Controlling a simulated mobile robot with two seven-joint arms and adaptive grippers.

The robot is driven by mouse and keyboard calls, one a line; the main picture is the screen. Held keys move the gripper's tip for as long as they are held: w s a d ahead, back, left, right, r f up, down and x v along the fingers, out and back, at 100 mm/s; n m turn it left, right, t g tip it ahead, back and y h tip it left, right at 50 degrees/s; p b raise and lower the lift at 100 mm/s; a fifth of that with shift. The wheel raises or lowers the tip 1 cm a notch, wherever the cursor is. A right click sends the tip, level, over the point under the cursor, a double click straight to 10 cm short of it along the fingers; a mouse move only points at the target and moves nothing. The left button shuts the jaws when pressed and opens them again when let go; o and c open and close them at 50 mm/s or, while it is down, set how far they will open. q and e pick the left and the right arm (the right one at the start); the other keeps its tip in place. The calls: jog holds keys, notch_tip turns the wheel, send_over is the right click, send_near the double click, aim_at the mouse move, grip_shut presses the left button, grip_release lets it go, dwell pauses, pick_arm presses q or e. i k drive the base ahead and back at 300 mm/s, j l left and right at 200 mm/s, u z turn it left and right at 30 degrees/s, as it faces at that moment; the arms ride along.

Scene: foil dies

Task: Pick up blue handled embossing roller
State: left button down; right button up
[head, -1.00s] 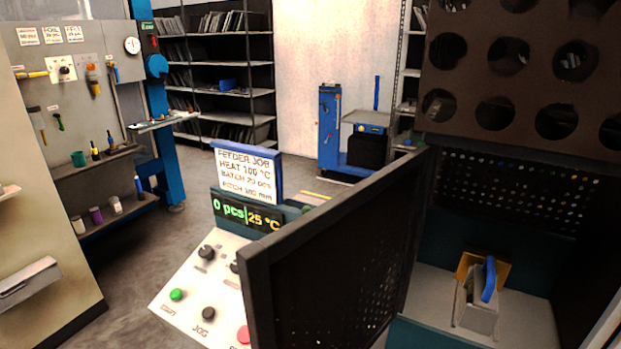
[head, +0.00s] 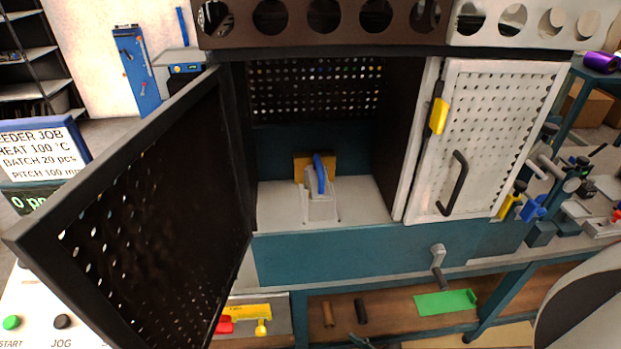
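A small blue-handled tool (head: 533,207) lies on the bench at the right, beside a yellow-handled one (head: 511,202). It may be the embossing roller, but it is too small to tell for sure. Another blue handle-like part (head: 319,175) stands upright on a grey block inside the open press cabinet (head: 365,245). I cannot tell that it is a roller. Neither of my grippers shows.
The dark perforated door (head: 150,215) swings out at the left; the white perforated door (head: 490,130) covers the cabinet's right side. A crank (head: 438,262) sticks out in front. A lower shelf holds a green piece (head: 445,302). Several dark-handled tools crowd the right bench.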

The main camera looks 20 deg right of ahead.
aim_at(321, 206)
jog(key=k+l, duration=0.1)
jog(key=l, duration=1)
jog(key=k+l, duration=0.15)
jog(key=l, duration=0.4)
jog(key=u, duration=0.05)
